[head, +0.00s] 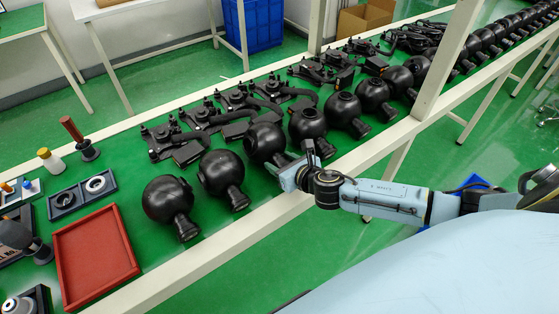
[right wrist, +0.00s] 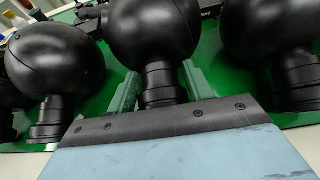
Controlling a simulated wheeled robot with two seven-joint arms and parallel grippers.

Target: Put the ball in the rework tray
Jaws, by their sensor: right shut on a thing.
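The ball (head: 264,141) is black and round with a short neck, third from the near end of a row of similar balls on the green bench. It also shows in the right wrist view (right wrist: 153,32), upper part cut off. My right gripper (head: 288,168) is shut on its neck; in the right wrist view its two green fingers (right wrist: 158,92) stand on either side of the neck. The ball appears still in its place in the row. The red tray (head: 95,258), likely the rework tray, lies empty at the near left. My left gripper is not in view.
Other balls (head: 168,200) (head: 221,172) stand close on both sides of the held one. Black gimbal arms (head: 175,142) lie behind. A pale rail (head: 240,240) edges the bench, with a pale post (head: 447,60) farther right. A dark divided tray (head: 82,194) lies behind the red tray.

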